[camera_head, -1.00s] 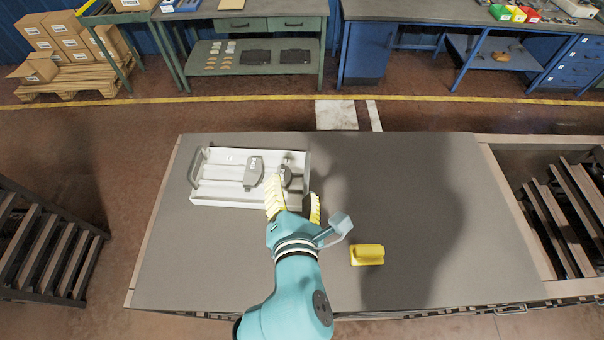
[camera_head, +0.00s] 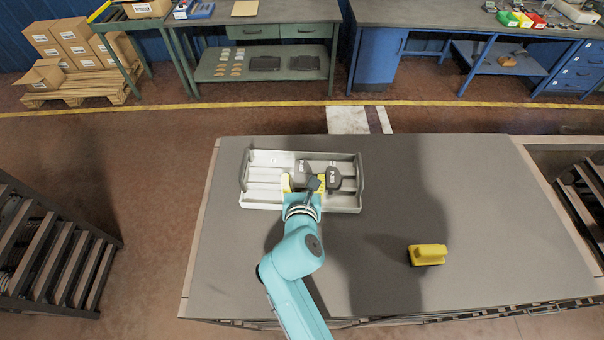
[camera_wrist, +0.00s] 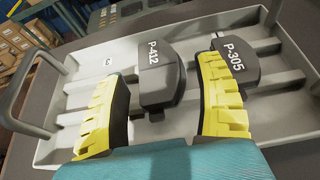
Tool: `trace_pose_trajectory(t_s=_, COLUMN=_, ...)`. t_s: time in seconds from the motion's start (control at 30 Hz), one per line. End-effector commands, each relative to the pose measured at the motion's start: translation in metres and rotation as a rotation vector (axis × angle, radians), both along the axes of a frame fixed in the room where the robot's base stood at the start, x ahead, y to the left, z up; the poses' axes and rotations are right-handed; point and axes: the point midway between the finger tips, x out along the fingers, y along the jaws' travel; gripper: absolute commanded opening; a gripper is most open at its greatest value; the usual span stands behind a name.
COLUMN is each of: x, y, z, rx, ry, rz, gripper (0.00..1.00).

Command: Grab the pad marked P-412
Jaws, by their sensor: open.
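The pad marked P-412 (camera_wrist: 160,72) is dark grey and lies in the light grey tray (camera_wrist: 75,90). In the head view the same pad (camera_head: 301,170) is partly covered by my gripper. A second dark pad marked P-305 (camera_wrist: 248,62) lies to its right; it also shows in the head view (camera_head: 335,178). My gripper (camera_wrist: 163,88) has yellow ribbed fingers and is open. In the wrist view, one finger is left of P-412 and the other appears between the two pads. Whether either finger touches a pad cannot be told.
The tray has upright handles at both ends and raised ribs. A yellow block with a handle (camera_head: 428,254) sits on the grey table (camera_head: 390,290) at right. The table around the tray is mostly clear.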

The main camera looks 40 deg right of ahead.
Motion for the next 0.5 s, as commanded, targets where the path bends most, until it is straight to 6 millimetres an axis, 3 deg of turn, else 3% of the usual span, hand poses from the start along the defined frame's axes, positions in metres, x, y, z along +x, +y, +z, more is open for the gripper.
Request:
trace_pose_trajectory(t_s=0.17, x=0.017, y=-0.02, z=-0.012, rx=0.0, ry=-0.002, rz=-0.002, gripper=0.69)
trace_pose_trajectory(t_s=0.43, x=0.02, y=-0.022, z=-0.014, rx=0.0, ry=-0.002, rz=0.001, gripper=0.7)
trace_pose_trajectory(t_s=0.5, x=0.02, y=-0.022, z=-0.013, rx=0.0, ry=-0.002, rz=0.001, gripper=0.56)
